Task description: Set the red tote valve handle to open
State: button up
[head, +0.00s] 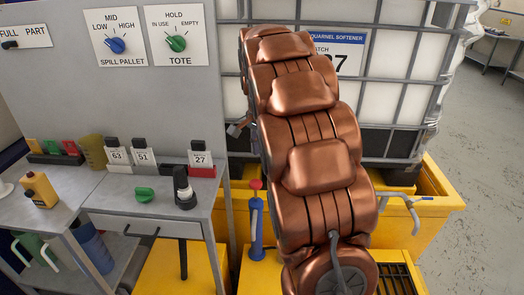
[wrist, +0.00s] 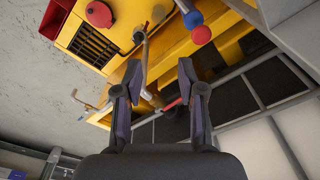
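The red tote valve handle (wrist: 173,104) shows in the wrist view as a short red bar between my fingers, nearer the right one. I cannot tell its exact setting or whether a finger touches it. My gripper (wrist: 162,72) is open, with its two fingers spread and nothing visibly held. The white tote in its grey cage (head: 403,77) stands behind my copper-coloured arm in the head view; its cage bars (wrist: 285,148) show at the lower right of the wrist view. In the head view my arm hides the valve handle and most of my gripper.
A yellow spill pallet (head: 433,228) lies under the tote. A blue hand pump (head: 256,228) with a red knob stands left of my arm. A metal pipe (head: 402,195) juts out at the right. A grey bench (head: 120,205) holds tags and bottles. Open floor lies right.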

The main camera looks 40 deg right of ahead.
jog(key=shift+s+a+r, duration=0.1)
jog(key=shift+s+a, duration=0.15)
jog(key=shift+a, duration=0.1)
jog(key=shift+w+d+n, duration=0.1)
jog(key=shift+d+n, duration=0.1)
jog(key=shift+n, duration=0.1)
jog(key=shift+c, duration=1.3)
jog(key=w+d+n, duration=0.1)
jog(key=w+d, duration=0.1)
jog(key=d, duration=0.2)
jog(key=w+d+f+n, duration=0.1)
jog(key=w+d, duration=0.1)
jog(key=d, duration=0.2)
jog(key=w+d+f+n+t+b, duration=0.1)
jog(key=w+d, duration=0.1)
jog(key=d, duration=0.2)
jog(key=shift+w+d+f+h, duration=0.1)
jog(key=shift+w+d+h, duration=0.15)
jog(key=shift+w+h, duration=0.15)
grip_shut()
jog(key=w+d+f+n+t+b, duration=0.1)
jog(key=w+d+f+n, duration=0.15)
jog(key=d, duration=0.45)
jog(key=w+d+f+n+t, duration=0.1)
jog(key=w+d+n, duration=0.15)
jog(key=d, duration=0.35)
notch_tip(320, 180, down, 10)
jog(key=p, duration=0.5)
jog(key=shift+s+n+h, duration=0.3)
jog(key=shift+s, duration=0.15)
